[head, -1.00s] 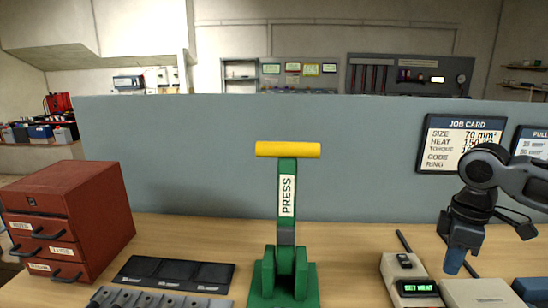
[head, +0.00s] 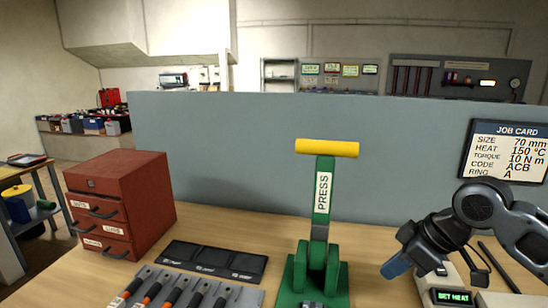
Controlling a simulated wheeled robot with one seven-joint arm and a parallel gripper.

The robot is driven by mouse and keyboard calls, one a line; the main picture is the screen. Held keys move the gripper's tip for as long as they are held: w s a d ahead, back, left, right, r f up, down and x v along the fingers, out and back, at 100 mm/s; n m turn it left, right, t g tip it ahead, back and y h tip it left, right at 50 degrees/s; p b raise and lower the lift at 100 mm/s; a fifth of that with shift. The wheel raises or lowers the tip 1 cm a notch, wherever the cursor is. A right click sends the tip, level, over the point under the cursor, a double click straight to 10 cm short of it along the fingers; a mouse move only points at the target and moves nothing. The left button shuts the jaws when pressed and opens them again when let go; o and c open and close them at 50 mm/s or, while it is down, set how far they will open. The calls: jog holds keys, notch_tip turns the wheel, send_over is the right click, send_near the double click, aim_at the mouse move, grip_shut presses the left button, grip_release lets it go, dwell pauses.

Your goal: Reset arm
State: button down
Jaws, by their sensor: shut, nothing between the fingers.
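My gripper (head: 396,266) is at the lower right in the head view, at the end of my dark arm. Its blue fingertips are shut and empty, and they point down and to the left. It hangs above the bench, to the right of the green press (head: 322,262). The press stands upright with a yellow handle bar (head: 327,148) on top. A gap shows between the gripper and the press. A device with a green display reading "SET HEAT" (head: 454,297) lies below and right of the gripper, partly hidden by my arm.
A red drawer cabinet (head: 130,200) stands at the left of the bench. A black three-part tray (head: 213,260) and a grey rack (head: 185,290) of tools lie between it and the press. A blue-grey panel (head: 250,150) with a job card (head: 508,150) closes the back.

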jog(key=s+a+r+m+t+y, duration=0.1)
jog(key=a+r+m+t+y, duration=0.3)
jog(key=a, duration=0.7)
jog(key=s+a+r+m+t+y, duration=0.1)
jog(key=s+a+m+t, duration=0.3)
jog(key=a, duration=0.7)
jog(key=s+d+f+m+t+h, duration=0.1)
jog(key=s+d+f+m+h, duration=0.2)
jog(key=s, duration=0.4)
jog(key=s+d+f+m+t+h, duration=0.1)
jog(key=s+d+f+t+h, duration=0.1)
jog(key=s+f, duration=0.35)
jog(key=s+d+f+m+t+h, duration=0.1)
jog(key=s+d+f+m+h, duration=0.15)
jog(key=s, duration=0.55)
jog(key=s+d+r+n+h, duration=0.1)
jog(key=s+d+r+n, duration=0.1)
jog(key=s+d, duration=0.3)
jog(key=s+d+r+n+g+h, duration=0.1)
jog(key=s+d+r+n, duration=0.1)
jog(key=s, duration=1.1)
jog(key=d+n, duration=0.1)
jog(key=d, duration=0.1)
jog(key=shift+s+d, duration=0.2)
jog(key=shift+d, duration=0.2)
